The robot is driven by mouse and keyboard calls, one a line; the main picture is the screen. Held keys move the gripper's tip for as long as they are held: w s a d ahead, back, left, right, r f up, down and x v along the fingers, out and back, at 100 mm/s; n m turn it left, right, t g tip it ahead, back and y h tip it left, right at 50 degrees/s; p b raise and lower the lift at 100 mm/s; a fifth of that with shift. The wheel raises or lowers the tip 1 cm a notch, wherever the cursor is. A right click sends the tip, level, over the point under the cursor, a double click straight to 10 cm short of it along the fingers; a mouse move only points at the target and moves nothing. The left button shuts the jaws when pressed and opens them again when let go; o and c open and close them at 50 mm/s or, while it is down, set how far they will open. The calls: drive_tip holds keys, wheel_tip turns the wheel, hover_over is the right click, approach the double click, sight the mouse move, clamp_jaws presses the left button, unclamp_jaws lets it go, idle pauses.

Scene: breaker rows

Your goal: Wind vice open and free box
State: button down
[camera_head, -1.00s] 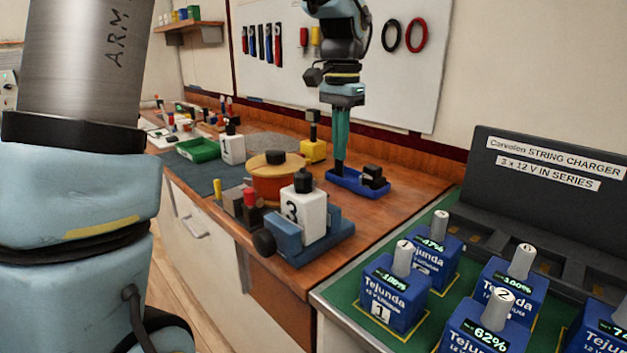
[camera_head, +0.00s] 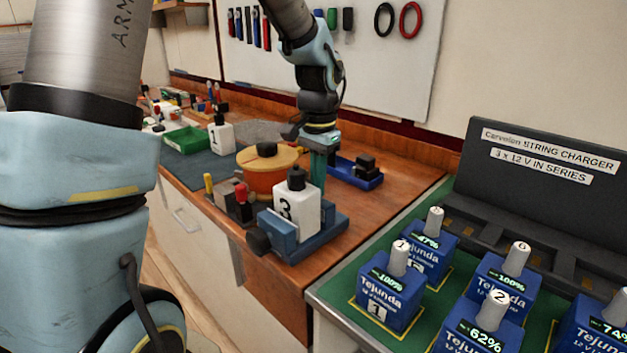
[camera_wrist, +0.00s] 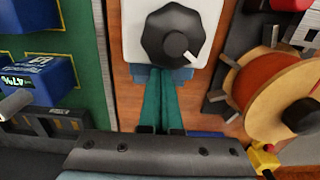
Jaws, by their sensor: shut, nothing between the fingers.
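A white box (camera_head: 297,210) marked 3, with a black knob on top, sits upright in the blue vice (camera_head: 322,236) on the bench. The vice's round black handle (camera_head: 258,241) is at its front left. My gripper (camera_head: 317,187) is shut and empty, pointing down just behind the box, which partly hides the fingertips. The wrist view shows the box (camera_wrist: 133,48) from above, its knob and a strip of the blue vice (camera_wrist: 185,74) beside my green fingers (camera_wrist: 160,75). I cannot tell whether the fingers touch the vice.
An orange-sided spool (camera_head: 262,175) and a block with a red knob (camera_head: 243,205) stand close left of the vice. A blue tray (camera_head: 345,170) holding dark pieces is behind. The charger bench (camera_head: 345,310) with several blue batteries is at right. Wood right of the vice is clear.

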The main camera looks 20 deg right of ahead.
sight(297, 208)
drive_tip(key=shift+s+a, duration=0.3)
drive_tip(key=shift+a, duration=0.25)
drive_tip(key=shift+s+a, duration=0.4)
drive_tip(key=shift+a, duration=0.35)
drive_tip(key=shift+f, duration=0.1)
drive_tip(key=shift+d+p, duration=0.15)
drive_tip(key=shift+p, duration=0.15)
